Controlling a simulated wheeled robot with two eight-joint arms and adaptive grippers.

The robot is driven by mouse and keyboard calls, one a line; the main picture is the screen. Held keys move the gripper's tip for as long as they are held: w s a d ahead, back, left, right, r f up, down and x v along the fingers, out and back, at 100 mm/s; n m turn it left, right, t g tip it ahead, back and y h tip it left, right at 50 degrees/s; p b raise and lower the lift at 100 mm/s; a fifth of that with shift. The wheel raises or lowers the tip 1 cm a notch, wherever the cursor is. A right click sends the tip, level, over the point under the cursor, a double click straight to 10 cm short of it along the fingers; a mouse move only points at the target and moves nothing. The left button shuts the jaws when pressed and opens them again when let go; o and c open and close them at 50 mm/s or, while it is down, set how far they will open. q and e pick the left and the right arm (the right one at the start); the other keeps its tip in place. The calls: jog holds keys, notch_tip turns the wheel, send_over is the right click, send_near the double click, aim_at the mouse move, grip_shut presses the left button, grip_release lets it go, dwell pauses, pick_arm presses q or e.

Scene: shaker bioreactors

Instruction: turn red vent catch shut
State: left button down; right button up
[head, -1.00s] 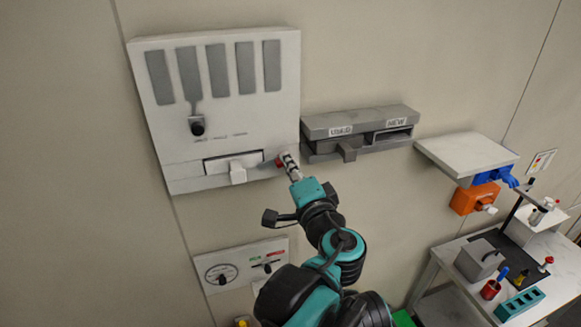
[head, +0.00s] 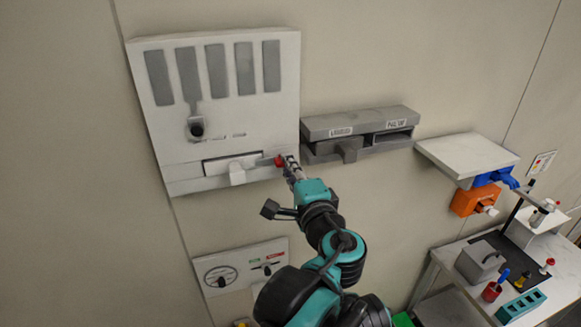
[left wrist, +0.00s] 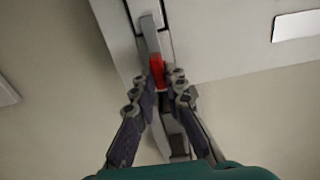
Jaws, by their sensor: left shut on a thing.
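The red vent catch (head: 279,160) sits at the lower right of the white wall panel (head: 268,120), beside the panel's drawer front (head: 225,164). In the left wrist view the red part of the catch (left wrist: 157,68) shows between my fingertips, with a grey bar (left wrist: 150,35) running up from it over the panel's edge. My left gripper (head: 290,164) is at the catch and shut on it; it also shows in the left wrist view (left wrist: 158,88). The fingers hide part of the catch. My right gripper is not in view.
A grey box labelled NEW (head: 355,122) is on the wall just right of my gripper. A white shelf (head: 465,155) and an orange unit (head: 470,199) are further right. A dial panel (head: 240,265) is below. A cluttered bench stands at lower right.

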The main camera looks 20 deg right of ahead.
pick_arm(q)
jog(key=shift+w+r, duration=0.1)
jog(key=shift+r, duration=0.1)
jog(key=c, duration=1.7)
grip_release()
jog(key=shift+a, duration=0.1)
jog(key=shift+o, duration=0.7)
jog(key=shift+w+f, duration=0.2)
jog(key=shift+w, duration=0.1)
jog(key=s, duration=1.2)
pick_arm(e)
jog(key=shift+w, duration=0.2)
